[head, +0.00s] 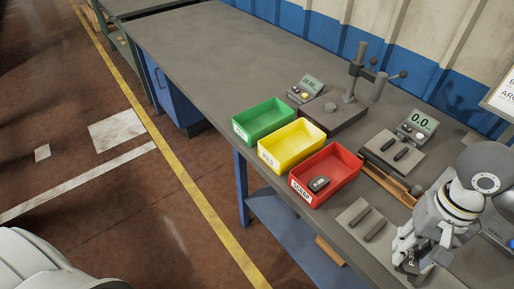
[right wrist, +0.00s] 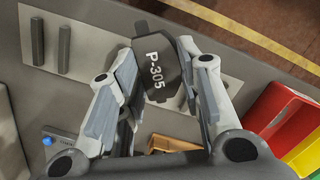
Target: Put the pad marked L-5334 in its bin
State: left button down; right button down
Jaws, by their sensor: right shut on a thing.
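My right gripper (head: 412,252) is at the lower right of the head view, over the near right of the bench. It is shut on a dark pad (right wrist: 160,86), which shows between the fingers in the right wrist view. The marking I can read on this pad is P-305; I see no L-5334 anywhere. A green bin (head: 263,118), a yellow bin (head: 292,143) and a red bin (head: 331,170) stand in a row on the bench. The green label is too small to read. My left gripper is out of view.
A plate with two dark bars (head: 367,222) lies on the bench between red bin and gripper. Behind stand a press-like fixture (head: 350,98), a scale reading 0.0 (head: 418,125) and another display (head: 306,88). The bench's far left (head: 190,45) is clear.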

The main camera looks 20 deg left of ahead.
aim_at(291, 150)
jog(key=i+j+u, duration=0.15)
jog(key=i+u, duration=0.55)
jog(key=i, duration=0.15)
